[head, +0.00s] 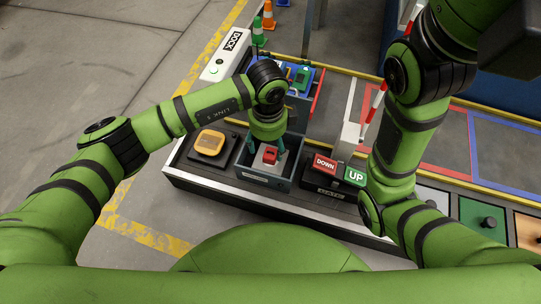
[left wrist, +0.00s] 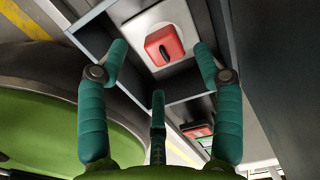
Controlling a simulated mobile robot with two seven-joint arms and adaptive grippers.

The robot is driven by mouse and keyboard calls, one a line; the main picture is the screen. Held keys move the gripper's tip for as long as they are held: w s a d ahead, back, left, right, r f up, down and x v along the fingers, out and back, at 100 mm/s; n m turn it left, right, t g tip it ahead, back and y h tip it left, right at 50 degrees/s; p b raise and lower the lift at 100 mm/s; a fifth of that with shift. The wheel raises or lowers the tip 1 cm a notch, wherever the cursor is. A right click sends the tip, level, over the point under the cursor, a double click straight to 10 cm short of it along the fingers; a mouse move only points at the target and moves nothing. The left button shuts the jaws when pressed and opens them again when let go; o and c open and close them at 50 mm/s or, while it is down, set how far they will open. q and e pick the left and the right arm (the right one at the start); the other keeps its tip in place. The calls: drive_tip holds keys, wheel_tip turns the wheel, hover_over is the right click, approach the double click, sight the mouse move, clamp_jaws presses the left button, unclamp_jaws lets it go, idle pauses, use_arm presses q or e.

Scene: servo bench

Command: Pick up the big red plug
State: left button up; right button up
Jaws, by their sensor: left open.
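The big red plug (head: 270,155) is a red block with a dark slot on top. It sits on a white square plate inside a grey open box (head: 263,180) on the bench. In the left wrist view the plug (left wrist: 164,47) shows ahead, between the spread fingertips. My left gripper (head: 268,147) points down over the box, its teal fingers open around the plug's sides; I see no contact. The left wrist view shows its three fingers (left wrist: 160,62) apart and empty. My right arm crosses the right side of the head view; its gripper is not seen.
A yellow button (head: 209,143) is left of the box. Red DOWN (head: 325,164) and green UP (head: 355,176) buttons are right of it. A white dock unit (head: 222,60) and blue tray stand behind. Box walls surround the plug closely.

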sight(269, 153)
use_arm(q)
wheel_tip(269, 153, down, 4)
drive_tip(key=b, duration=0.3)
drive_tip(key=shift+w+d+f, duration=0.1)
drive_tip(key=shift+f, duration=0.1)
drive_tip(key=shift+r, duration=0.1)
clamp_jaws()
drive_tip(key=shift+r, duration=0.1)
